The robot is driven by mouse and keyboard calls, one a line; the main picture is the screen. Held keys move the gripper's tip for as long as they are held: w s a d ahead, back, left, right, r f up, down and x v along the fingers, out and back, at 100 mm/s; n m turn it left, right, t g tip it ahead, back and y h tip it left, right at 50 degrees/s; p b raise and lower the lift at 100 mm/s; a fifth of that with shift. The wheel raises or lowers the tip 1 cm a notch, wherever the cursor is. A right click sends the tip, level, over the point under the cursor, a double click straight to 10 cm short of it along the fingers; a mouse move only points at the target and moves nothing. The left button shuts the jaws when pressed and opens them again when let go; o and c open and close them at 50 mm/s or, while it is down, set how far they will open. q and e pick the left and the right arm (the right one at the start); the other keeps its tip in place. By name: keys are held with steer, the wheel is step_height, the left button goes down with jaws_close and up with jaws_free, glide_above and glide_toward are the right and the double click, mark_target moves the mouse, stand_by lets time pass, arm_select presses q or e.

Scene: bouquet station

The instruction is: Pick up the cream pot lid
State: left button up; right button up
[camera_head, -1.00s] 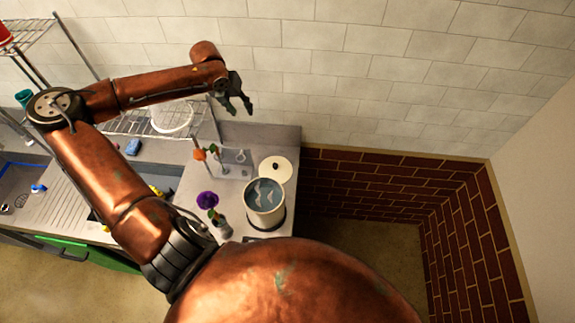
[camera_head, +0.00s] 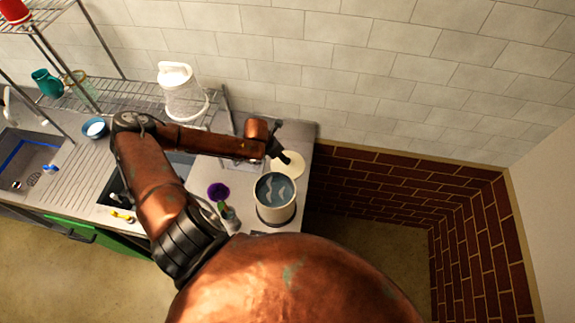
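The cream pot lid (camera_head: 293,171) is a pale round disc on the counter just behind the cream pot (camera_head: 276,212). The pot stands upright and uncovered, with bluish water visible inside. My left gripper (camera_head: 288,158), dark and at the end of the copper arm, is over the lid from the upper left. It covers the lid's dark knob, so I cannot tell whether the fingers touch or surround it. The finger opening is too small and dark to judge. My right gripper is not in view.
A purple flower (camera_head: 218,191) stands left of the pot, close under my arm. A white pitcher (camera_head: 182,92) is on the wire rack behind. The tiled wall is close behind the counter. The counter ends just right of the pot, above a brick-walled floor recess.

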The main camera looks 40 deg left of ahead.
arm_select(q)
steer(key=shift+w+d+f, duration=0.25)
steer(key=shift+w, duration=0.05)
steer(key=p+x, duration=0.1)
steer(key=x, duration=0.3)
steer(key=shift+w+a, duration=0.15)
steer(key=shift+w+f, duration=0.1)
steer(key=shift+f, duration=0.1)
steer(key=shift+d, duration=0.2)
steer(key=shift+c, duration=0.2)
steer(key=shift+a, duration=0.1)
jaws_close()
